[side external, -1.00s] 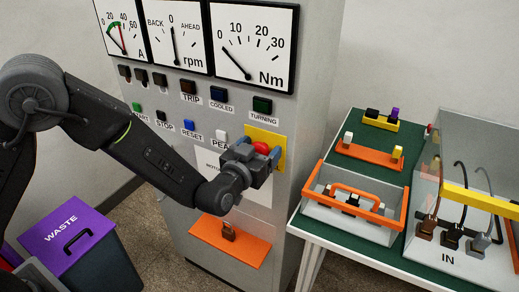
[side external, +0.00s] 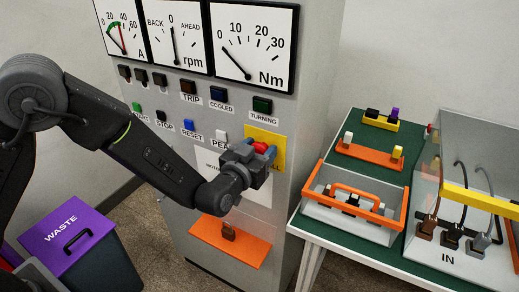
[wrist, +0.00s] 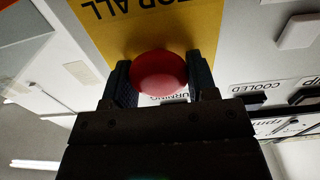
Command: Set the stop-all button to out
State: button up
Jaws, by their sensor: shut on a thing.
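The stop-all button is a red round knob (side external: 260,146) on a yellow plate (side external: 262,136) on the front of the grey cabinet. It also shows in the wrist view (wrist: 158,72), between the two dark fingers. My gripper (side external: 256,150) is at the plate with its fingers shut on the sides of the red button; it also shows in the wrist view (wrist: 158,82). The plate's lettering is partly in view and upside down in the wrist view. My gripper hides part of the plate in the side view. I cannot tell how far the button stands out.
Lit-style push buttons, including a blue one (side external: 188,125), and dials (side external: 250,48) are on the cabinet above and left. An orange shelf with a padlock (side external: 228,234) is below. A green-topped table (side external: 365,220) with trays stands right. A purple-lidded waste bin (side external: 66,240) stands left.

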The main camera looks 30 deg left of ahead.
jog(key=shift+s, duration=0.75)
jog(key=o, duration=1.2)
jog(key=shift+o, duration=0.2)
jog(key=shift+s, duration=0.15)
jog(key=s, duration=1.3)
jog(key=shift+s, duration=0.3)
jog(key=a+r+g+h, duration=0.3)
jog(key=a+r+g, duration=0.3)
jog(key=r, duration=0.2)
jog(key=s+a+r+g+y, duration=0.1)
jog(key=s+a+g, duration=0.2)
jog(key=s+a, duration=0.3)
jog(key=s+a+r+g+y, duration=0.1)
jog(key=s+a, duration=0.4)
jog(key=s, duration=0.5)
jog(key=shift+s+a+g+y, duration=0.3)
jog(key=shift+g+y, duration=0.2)
jog(key=shift+g, duration=0.7)
